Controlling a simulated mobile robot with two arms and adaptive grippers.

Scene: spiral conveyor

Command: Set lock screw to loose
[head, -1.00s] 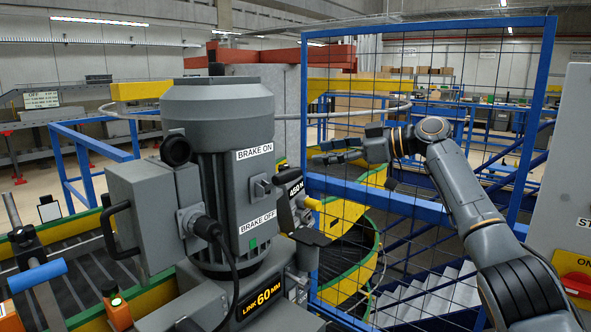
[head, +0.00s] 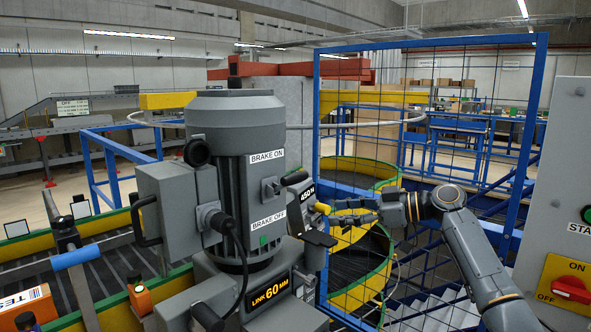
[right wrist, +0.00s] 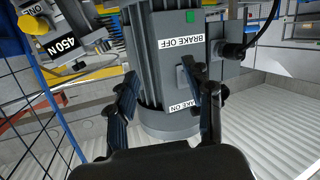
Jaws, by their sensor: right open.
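A grey drive motor (head: 236,170) carries the labels BRAKE ON and BRAKE OFF, with a small toggle between them. On its right is a grey unit marked 450 N with a yellow end (head: 323,208); the unit (right wrist: 66,44) also shows in the right wrist view. I see no part labelled as a lock screw and cannot tell which part it is. My right gripper (head: 345,212) is open and empty, right of the motor near the yellow end. In the right wrist view its spread fingers (right wrist: 165,82) point toward the motor (right wrist: 172,120). My left gripper is not in view.
A blue-framed mesh fence (head: 430,44) stands close to my right arm. A control box (head: 560,210) with a red switch (head: 572,289) is at the right.

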